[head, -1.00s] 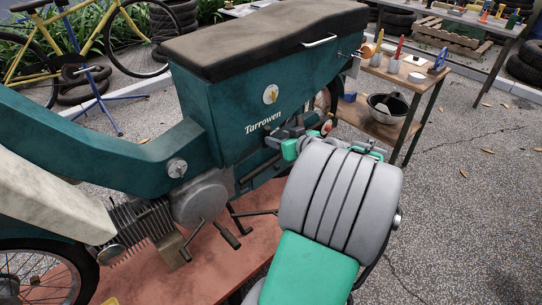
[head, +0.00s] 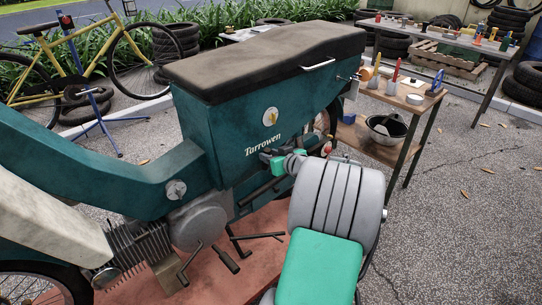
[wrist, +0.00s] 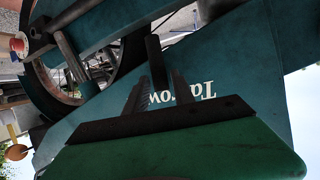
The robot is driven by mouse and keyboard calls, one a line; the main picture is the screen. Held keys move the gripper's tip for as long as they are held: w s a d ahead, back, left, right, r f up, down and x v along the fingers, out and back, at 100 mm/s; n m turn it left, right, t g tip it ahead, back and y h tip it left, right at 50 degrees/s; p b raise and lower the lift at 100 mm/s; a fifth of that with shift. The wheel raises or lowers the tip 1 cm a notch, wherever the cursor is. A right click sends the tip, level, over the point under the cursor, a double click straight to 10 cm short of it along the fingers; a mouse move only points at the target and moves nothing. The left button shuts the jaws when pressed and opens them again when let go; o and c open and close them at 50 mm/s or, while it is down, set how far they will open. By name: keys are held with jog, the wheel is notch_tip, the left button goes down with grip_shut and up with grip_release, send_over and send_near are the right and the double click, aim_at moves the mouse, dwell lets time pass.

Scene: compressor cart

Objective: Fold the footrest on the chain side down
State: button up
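The teal moped (head: 215,135) stands with its side towards me, "Tarrowen" lettered on its body. In the wrist view, which shows the lettering upside down, a dark rod that looks like the footrest (wrist: 153,55) lies in front of the teal body, its free end towards my gripper. In the head view I cannot pick the footrest out for certain near my gripper. My gripper (head: 268,155) is close to the body, just below the lettering. In the wrist view its fingers (wrist: 157,88) are apart, with the rod's end between or just beyond them; contact cannot be told.
A crank with a pedal (head: 227,260) and the finned engine (head: 135,250) are low on the moped, above a reddish platform (head: 250,265). A wooden bench (head: 375,145) with tools and a bowl (head: 387,127) stands behind right.

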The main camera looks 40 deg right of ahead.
grip_shut()
dwell(1.1)
